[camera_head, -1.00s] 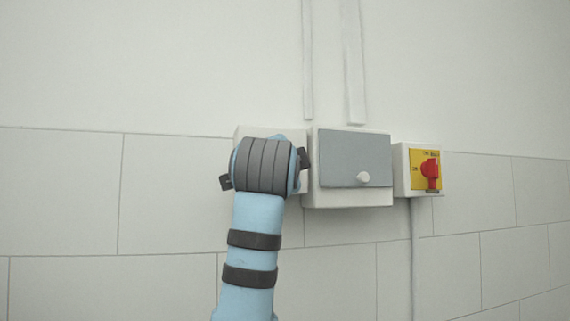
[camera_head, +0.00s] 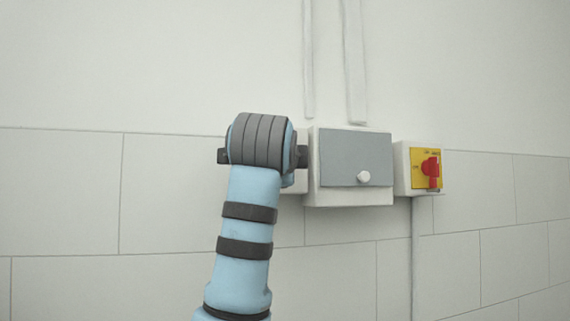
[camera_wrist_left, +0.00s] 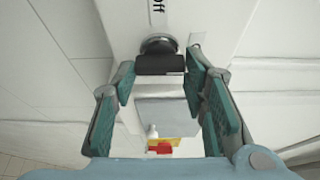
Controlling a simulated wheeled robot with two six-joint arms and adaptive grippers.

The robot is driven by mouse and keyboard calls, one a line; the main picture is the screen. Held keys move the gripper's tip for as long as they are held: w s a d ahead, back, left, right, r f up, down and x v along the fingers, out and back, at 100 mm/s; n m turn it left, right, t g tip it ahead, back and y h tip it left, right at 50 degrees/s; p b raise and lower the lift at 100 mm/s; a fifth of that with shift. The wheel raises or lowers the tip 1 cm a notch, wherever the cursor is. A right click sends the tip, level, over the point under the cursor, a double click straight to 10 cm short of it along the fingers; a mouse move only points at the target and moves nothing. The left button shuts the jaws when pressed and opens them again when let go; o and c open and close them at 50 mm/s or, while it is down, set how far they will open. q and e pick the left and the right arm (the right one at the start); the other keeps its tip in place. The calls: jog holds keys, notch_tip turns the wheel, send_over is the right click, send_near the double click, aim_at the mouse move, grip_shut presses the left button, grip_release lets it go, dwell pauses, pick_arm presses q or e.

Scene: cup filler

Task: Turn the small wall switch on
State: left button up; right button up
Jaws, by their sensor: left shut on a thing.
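The small wall switch shows in the left wrist view as a black knob (camera_wrist_left: 160,44) on a white box (camera_wrist_left: 118,22). Lettering reading "Off" is printed on the box face near the knob. My left gripper (camera_wrist_left: 160,68) is shut on the knob, with its teal-padded fingers on either side of it. My right gripper is not in view.
Right of the switch is a white box with a grey cover (camera_head: 345,155) and a white knob (camera_head: 363,177). Farther right is a yellow plate with a red rotary switch (camera_head: 431,168). Conduits run above and below the boxes. The tiled wall (camera_head: 60,190) at left is clear.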

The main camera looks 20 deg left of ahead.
pick_arm(q)
jog(key=shift+a+r, duration=0.1)
jog(key=shift+r, duration=0.05)
jog(key=o, duration=1)
jog(key=shift+c, duration=0.2)
jog(key=shift+o, duration=1)
jog(key=shift+w+a, duration=0.2)
jog(key=s+d, duration=0.2)
jog(key=s, duration=1)
jog(key=shift+w, duration=0.15)
